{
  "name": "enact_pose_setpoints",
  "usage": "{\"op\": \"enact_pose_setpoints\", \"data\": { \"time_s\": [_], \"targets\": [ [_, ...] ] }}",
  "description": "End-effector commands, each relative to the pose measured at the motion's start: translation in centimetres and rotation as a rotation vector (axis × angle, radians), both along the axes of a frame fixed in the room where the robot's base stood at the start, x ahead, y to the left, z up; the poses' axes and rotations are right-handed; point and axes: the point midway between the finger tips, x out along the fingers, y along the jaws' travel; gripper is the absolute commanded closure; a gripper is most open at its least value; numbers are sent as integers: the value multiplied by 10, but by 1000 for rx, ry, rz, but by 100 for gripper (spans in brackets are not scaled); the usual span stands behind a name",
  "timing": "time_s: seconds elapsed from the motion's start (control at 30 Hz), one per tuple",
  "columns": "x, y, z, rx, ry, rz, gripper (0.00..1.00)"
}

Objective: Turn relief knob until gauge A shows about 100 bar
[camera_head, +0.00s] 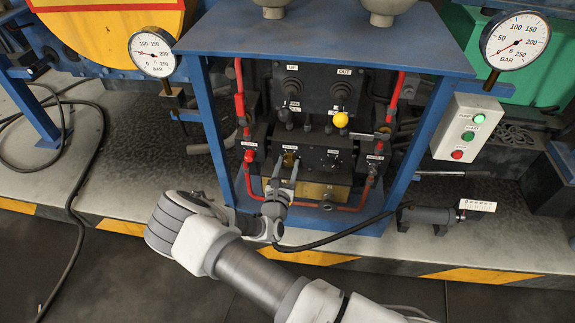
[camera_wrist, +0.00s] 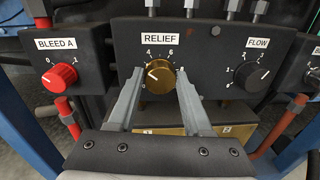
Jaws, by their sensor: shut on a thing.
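The brass relief knob (camera_wrist: 160,77) sits under the RELIEF label in the wrist view, its pale mark pointing up-left near the low end of its scale. My gripper (camera_wrist: 160,82) has one finger on each side of this knob and is shut on it. In the head view my gripper (camera_head: 286,162) reaches the lower front of the valve panel, largely covering the knob. A left gauge (camera_head: 152,52) has its red needle pointing left, near 50 bar. A right gauge (camera_head: 515,40) has its needle pointing lower-left, near 0. I cannot read which gauge is A.
The red BLEED A knob (camera_wrist: 59,78) is left of the relief knob, and the black FLOW knob (camera_wrist: 252,76) is right. A yellow-knobbed lever (camera_head: 341,119) stands above. The blue frame (camera_head: 212,130) encloses the panel. A button box (camera_head: 470,127) hangs at right.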

Motion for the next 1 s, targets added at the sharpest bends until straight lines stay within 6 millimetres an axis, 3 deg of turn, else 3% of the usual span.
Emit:
{"op": "enact_pose_setpoints", "data": {
  "time_s": [0.27,1.0],
  "targets": [
    [-1,-2,4,145,-12,-3,100],
    [-1,-3,2,812,-82,-2,100]
  ]
}}
